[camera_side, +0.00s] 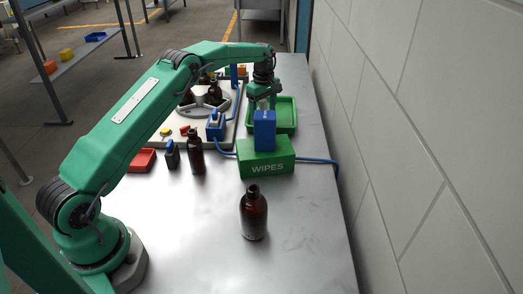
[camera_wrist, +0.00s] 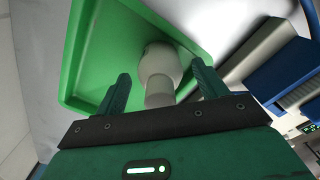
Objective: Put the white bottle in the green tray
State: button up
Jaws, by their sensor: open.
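The green tray (camera_side: 288,112) lies at the far right of the table, partly hidden by my arm and the boxes in front. It also shows in the wrist view (camera_wrist: 92,50). The white bottle (camera_wrist: 160,68) appears upright inside the tray in the wrist view, its neck toward the camera. My gripper (camera_wrist: 162,84) is open around it, with one finger on each side. A gap shows on the left; the right finger is close, and I cannot tell whether it touches. In the side view my gripper (camera_side: 262,98) is low over the tray, and the bottle is mostly hidden.
A green WIPES box (camera_side: 266,165) with a blue box (camera_side: 264,130) on it stands in front of the tray. Brown bottles stand at front centre (camera_side: 253,213) and left (camera_side: 195,152). A red tray (camera_side: 141,161) is farther left. A wall borders the right side.

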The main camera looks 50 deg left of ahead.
notch_tip(320, 180, up, 11)
jog(key=shift+r, duration=0.4)
dwell(0.8)
jog(key=shift+s+d+r, duration=0.1)
jog(key=shift+d+r, duration=0.15)
jog(key=shift+r, duration=0.25)
jog(key=s+d+r+m+t, duration=0.1)
jog(key=s+d+r+m, duration=0.35)
jog(key=s+r, duration=0.35)
jog(key=s+d+r+m+t, duration=0.2)
jog(key=s+d+r+m, duration=0.25)
jog(key=s+r, duration=0.25)
jog(key=s+d+f+m+t, duration=0.1)
jog(key=s+d+f+m, duration=0.1)
jog(key=s, duration=0.6)
jog(key=s+d+f+m, duration=0.2)
jog(key=s+f+m, duration=0.1)
jog(key=s, duration=0.6)
jog(key=s+d+f+m+t, duration=0.1)
jog(key=s+m, duration=0.3)
jog(key=s, duration=0.4)
jog(key=shift+s+d+f+t, duration=0.15)
jog(key=shift+d+f+t, duration=0.15)
jog(key=shift+d+f, duration=0.55)
